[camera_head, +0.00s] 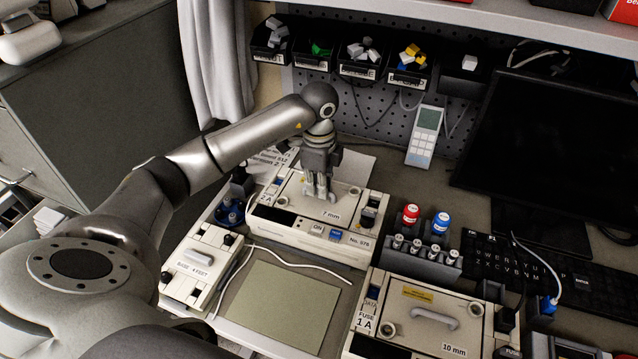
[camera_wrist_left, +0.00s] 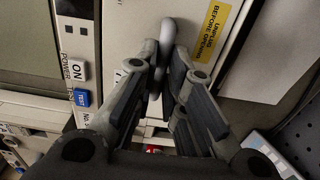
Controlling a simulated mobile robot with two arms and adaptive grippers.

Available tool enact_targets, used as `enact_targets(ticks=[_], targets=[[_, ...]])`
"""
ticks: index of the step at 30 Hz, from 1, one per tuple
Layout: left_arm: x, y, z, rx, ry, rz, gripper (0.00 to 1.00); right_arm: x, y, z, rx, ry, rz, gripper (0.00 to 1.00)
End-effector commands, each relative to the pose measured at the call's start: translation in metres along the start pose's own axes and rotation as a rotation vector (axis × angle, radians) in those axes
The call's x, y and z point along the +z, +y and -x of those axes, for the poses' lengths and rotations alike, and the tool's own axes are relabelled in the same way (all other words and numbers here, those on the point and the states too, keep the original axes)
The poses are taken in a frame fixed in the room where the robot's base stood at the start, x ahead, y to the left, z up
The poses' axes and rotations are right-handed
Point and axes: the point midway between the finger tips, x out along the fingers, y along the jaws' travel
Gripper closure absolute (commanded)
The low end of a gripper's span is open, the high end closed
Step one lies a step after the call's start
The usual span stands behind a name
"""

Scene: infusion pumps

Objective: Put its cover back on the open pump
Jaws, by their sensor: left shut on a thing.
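My left gripper (camera_head: 321,194) points down over the rear pump (camera_head: 290,229), and its fingers are shut on the grey handle of a light cover marked 7 mm (camera_head: 293,193). The cover lies level over the top of that pump; whether it is fully seated, I cannot tell. In the left wrist view the fingers (camera_wrist_left: 166,62) pinch the handle (camera_wrist_left: 168,32), beside a yellow label on the cover (camera_wrist_left: 232,62). The front pump (camera_head: 362,325) has its own cover marked 10 mm (camera_head: 437,298), with a handle. My right gripper is not in view.
A greenish mat (camera_head: 285,303) lies clear before the rear pump. A keyboard (camera_head: 520,265) and monitor (camera_head: 550,140) are at right. Parts bins line the back.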

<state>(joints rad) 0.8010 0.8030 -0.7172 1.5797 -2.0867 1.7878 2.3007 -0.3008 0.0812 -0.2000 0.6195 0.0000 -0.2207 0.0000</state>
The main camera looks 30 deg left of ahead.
Motion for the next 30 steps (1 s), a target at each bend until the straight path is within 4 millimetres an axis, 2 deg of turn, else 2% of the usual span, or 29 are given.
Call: enact_targets(ticks=[8,9,15,24,30], targets=[[0.0,0.0,0.0,0.0,0.0,0.0,1.0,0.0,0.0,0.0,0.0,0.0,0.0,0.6],[0.0,0.0,0.0,0.0,0.0,0.0,0.86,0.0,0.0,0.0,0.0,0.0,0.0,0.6],[0.0,0.0,0.0,0.0,0.0,0.0,0.64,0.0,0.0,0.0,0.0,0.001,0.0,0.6],[0.0,0.0,0.001,0.001,0.0,0.0,0.64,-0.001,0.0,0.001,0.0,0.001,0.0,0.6],[0.0,0.0,0.02,0.0,0.0,0.0,0.64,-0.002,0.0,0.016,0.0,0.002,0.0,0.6]])
